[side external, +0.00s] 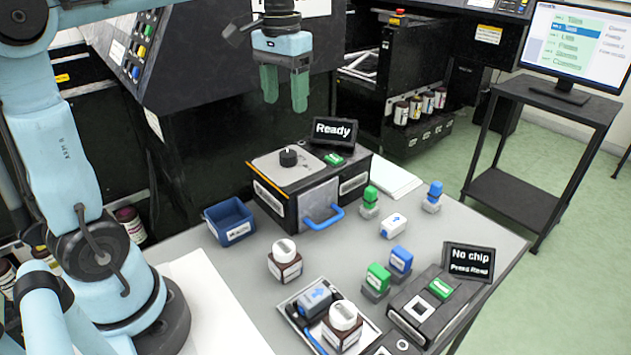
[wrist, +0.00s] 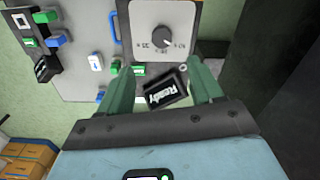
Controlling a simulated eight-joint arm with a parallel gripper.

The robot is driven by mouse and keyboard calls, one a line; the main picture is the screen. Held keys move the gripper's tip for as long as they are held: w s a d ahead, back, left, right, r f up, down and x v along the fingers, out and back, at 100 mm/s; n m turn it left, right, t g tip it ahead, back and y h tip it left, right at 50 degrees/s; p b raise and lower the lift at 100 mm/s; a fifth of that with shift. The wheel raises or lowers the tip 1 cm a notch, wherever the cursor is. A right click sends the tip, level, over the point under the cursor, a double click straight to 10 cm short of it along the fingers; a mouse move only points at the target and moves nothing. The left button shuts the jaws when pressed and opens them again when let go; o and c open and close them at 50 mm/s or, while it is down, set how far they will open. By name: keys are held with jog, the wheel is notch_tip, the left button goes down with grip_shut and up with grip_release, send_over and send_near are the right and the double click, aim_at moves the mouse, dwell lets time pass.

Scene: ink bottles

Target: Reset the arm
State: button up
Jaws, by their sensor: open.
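My gripper (side external: 284,88) hangs above the back of the table, over the black machine with the "Ready" display. Its two green fingers point down, apart and empty. In the wrist view the fingers of my gripper (wrist: 160,85) stand on either side of the "Ready" display (wrist: 165,90), with nothing between them. The machine (side external: 310,185) has a dark knob on its top plate and a blue handle (side external: 323,218) at its front. Two ink bottles with white caps stand on the table: one ink bottle (side external: 285,267) in the middle, another (side external: 342,325) at the front on a tray.
A blue bin (side external: 230,222) stands left of the machine. Green and blue capped blocks (side external: 378,278) and a white one (side external: 393,226) stand to the right. A reader with a "No chip" display (side external: 468,261) is at the front right. A monitor cart (side external: 540,150) stands beyond.

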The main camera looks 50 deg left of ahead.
jog(key=s+d+f+m+t, duration=0.2)
jog(key=s+d+f+t, duration=0.5)
jog(key=d+f, duration=0.2)
jog(key=shift+s+d+f, duration=0.3)
jog(key=shift+s+f, duration=0.05)
jog(key=shift+f, duration=0.4)
